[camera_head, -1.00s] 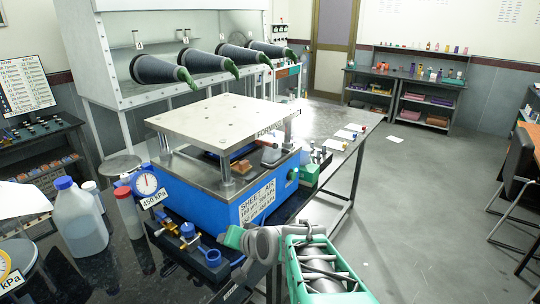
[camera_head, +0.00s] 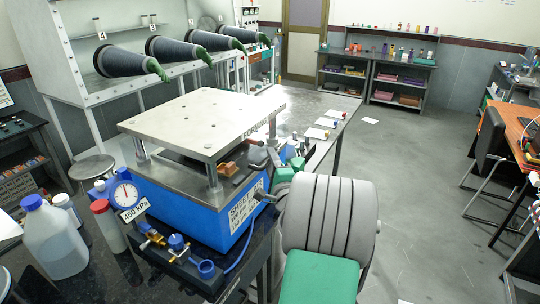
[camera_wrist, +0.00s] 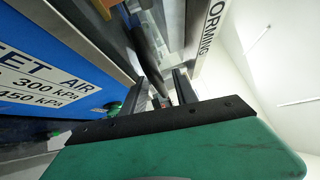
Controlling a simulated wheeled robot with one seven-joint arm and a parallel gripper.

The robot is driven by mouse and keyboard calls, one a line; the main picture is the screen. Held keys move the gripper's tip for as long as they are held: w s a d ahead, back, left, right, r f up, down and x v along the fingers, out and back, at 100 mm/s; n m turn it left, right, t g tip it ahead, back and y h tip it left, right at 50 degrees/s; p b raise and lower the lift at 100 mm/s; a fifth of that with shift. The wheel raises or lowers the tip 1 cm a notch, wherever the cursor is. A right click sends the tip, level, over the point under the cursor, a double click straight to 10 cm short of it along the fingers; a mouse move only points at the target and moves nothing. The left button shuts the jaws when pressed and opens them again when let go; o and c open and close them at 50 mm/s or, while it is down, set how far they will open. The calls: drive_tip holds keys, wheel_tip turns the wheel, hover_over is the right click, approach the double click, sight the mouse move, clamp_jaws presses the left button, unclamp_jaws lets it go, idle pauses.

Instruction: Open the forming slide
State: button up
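The forming press is a blue box (camera_head: 190,205) under a pale metal top plate (camera_head: 195,120) marked FORMING, carried on posts. A dark gap shows between the plate and the box. A small brown block (camera_head: 229,168) sits in that gap at the right, with a dark handle-like part beside it. I cannot tell which part is the slide. In the wrist view, the press's blue labelled side (camera_wrist: 60,65) and a dark rounded part (camera_wrist: 150,42) are close.
A gauge (camera_head: 125,194) reading beside a 450 kPa label, blue fittings and a hose stand at the press's front. A white bottle (camera_head: 55,240) and a red-capped bottle (camera_head: 108,228) stand at left. Small items (camera_head: 300,145) lie behind the press.

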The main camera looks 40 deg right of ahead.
drive_tip(key=shift+w, duration=0.2)
drive_tip(key=shift+c, duration=0.5)
clamp_jaws()
idle(0.8)
